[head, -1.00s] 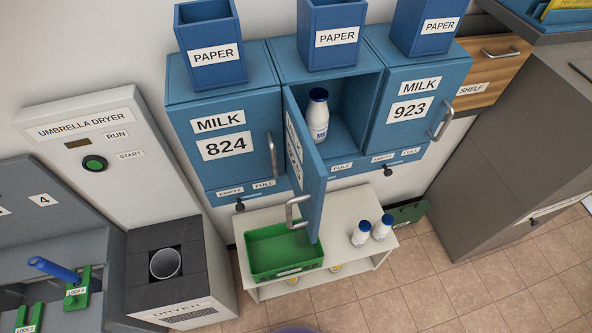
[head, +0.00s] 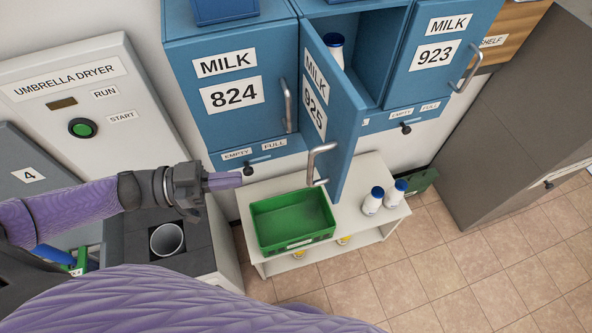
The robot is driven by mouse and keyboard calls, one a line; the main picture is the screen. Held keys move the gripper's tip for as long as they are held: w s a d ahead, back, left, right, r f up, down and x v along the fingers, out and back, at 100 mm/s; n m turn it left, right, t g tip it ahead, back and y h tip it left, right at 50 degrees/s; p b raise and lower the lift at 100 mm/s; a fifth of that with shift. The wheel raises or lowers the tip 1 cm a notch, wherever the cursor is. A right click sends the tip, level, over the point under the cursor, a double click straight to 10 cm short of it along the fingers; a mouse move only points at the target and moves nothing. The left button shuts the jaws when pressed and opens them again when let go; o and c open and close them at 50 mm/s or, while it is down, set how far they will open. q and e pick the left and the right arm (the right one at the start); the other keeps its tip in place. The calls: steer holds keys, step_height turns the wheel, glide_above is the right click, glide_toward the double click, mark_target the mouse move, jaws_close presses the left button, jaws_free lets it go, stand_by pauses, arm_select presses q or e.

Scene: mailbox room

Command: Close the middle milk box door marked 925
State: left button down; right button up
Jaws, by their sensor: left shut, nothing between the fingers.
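The middle milk box door (head: 327,105), marked MILK 925, stands wide open and swings out toward me from its left edge. Its metal handle (head: 318,163) is on the door's free edge. Inside the open box (head: 366,70) a white milk bottle with a blue cap (head: 334,48) stands, partly hidden by the door. My left gripper (head: 232,181) is shut and empty, in front of the lower part of box 824, to the left of the door's handle and apart from it. My right gripper is not in view.
Shut doors 824 (head: 229,95) and 923 (head: 437,55) flank the open box. Below stands a white shelf (head: 362,228) with a green crate (head: 293,220) and two milk bottles (head: 372,200). The umbrella dryer (head: 85,110) is at left, a grey cabinet (head: 500,150) at right.

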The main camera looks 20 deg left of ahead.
arm_select(q)
steer(key=x, duration=1)
steer(key=shift+w+d, duration=0.25)
steer(key=shift+d, duration=0.1)
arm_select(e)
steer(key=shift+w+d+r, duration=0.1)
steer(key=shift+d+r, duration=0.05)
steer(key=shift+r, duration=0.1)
arm_select(q)
steer(key=shift+d+r+p, duration=0.1)
steer(key=shift+p, duration=0.2)
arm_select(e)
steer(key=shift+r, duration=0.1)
